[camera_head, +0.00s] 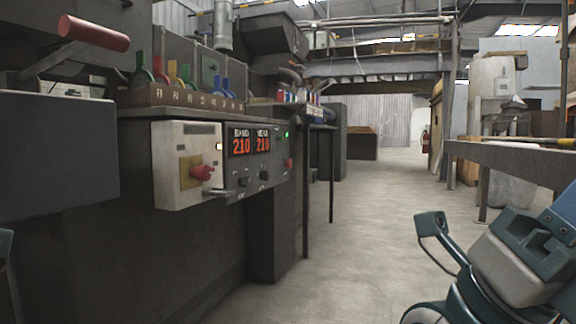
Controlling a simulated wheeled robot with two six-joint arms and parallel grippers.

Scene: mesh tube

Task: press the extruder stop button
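A red button (289,164) sits at the right end of a dark control panel (245,184) on the machine at left. A larger red knob (203,172) on a yellow plate projects from a white box (172,140) left of that panel. No readable label tells which one is the extruder stop. Part of my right arm and gripper (434,224) shows at the lower right, over the floor and well away from both red controls; whether its fingers are open is unclear. Only a teal sliver of my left arm or gripper (5,262) shows at the left edge.
Red displays (241,146) reading 210 are on the panel. A red-handled lever (94,33) and a grey box (58,145) stand nearer at left. Coloured handles (186,75) line the shelf above. A bench (515,161) is at right. The middle floor (365,215) is clear.

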